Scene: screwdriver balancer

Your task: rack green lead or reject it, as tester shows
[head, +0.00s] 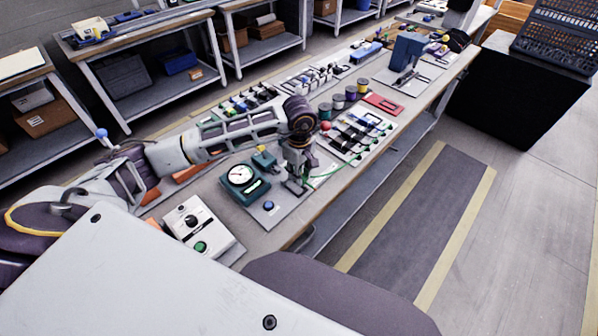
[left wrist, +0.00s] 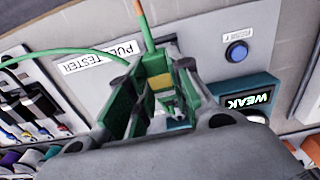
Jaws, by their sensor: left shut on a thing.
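My left gripper (head: 297,185) is low over the pull tester's grey plate (head: 285,208), shut on the green lead (left wrist: 158,75). In the left wrist view the lead's green end sits between the jaws, and its green cable (left wrist: 75,53) runs off to the left; the cable also shows in the head view (head: 325,177). The tester (head: 232,190) is dark green with a round dial, left of the gripper. Its screen (left wrist: 247,102) reads WEAK, upside down in the wrist view. A blue button (left wrist: 237,51) is on the plate. My right gripper is out of view.
A board with several leads (head: 345,145) lies beyond the gripper. A red flat tray (head: 382,104) and thread-like spools (head: 350,92) are farther along. A white box with a knob and green button (head: 195,222) stands nearer. The bench's long edge is at right.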

